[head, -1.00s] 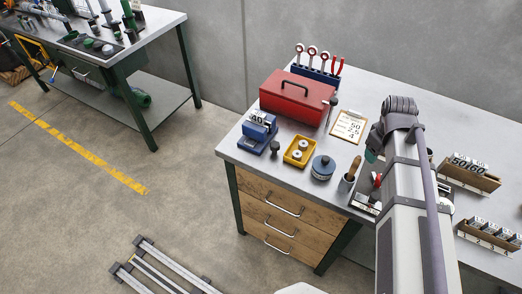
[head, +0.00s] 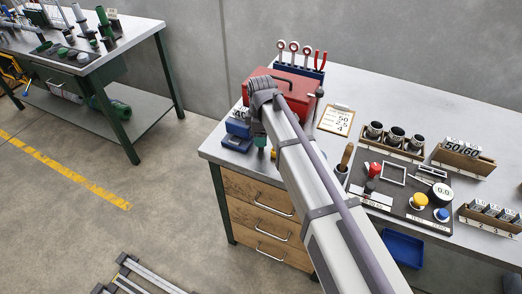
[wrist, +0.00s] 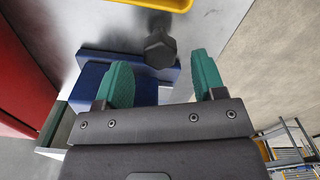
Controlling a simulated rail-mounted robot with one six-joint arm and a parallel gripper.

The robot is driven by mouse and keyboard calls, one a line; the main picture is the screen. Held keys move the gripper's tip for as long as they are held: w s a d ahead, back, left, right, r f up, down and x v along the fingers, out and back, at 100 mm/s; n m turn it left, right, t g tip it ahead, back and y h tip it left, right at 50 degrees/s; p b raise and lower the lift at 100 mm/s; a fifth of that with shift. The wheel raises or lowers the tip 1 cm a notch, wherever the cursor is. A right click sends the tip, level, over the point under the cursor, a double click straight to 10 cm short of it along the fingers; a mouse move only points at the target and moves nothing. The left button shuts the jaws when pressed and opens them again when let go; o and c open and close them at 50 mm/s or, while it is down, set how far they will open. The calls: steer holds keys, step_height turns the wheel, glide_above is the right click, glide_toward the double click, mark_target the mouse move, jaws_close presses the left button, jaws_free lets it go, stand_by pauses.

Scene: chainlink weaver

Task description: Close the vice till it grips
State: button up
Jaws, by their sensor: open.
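The blue vice (head: 236,128) sits at the left end of the grey bench, with a block marked 40 (head: 240,113) at its top. My arm covers its right side. In the wrist view the vice's blue body (wrist: 94,67) lies behind and beyond my fingers. Its dark faceted knob (wrist: 160,48) shows in front of the blue body, roughly between the lines of the two green fingers and beyond their tips. My gripper (wrist: 165,68) is open and empty, apart from the knob as far as I can tell. In the head view only a green finger (head: 261,140) shows.
A red toolbox (head: 300,88) stands behind my arm. A yellow tray (wrist: 150,3) edges the wrist view, close to the knob. A clipboard (head: 337,119), a dark tool board (head: 395,190) and wooden racks (head: 455,158) are to the right.

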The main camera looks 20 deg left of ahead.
step_height(320, 180, down, 3)
steer(key=shift+f+b, duration=0.1)
steer(key=shift+b, duration=0.6)
steer(key=shift+r, duration=0.2)
steer(key=c, duration=0.9)
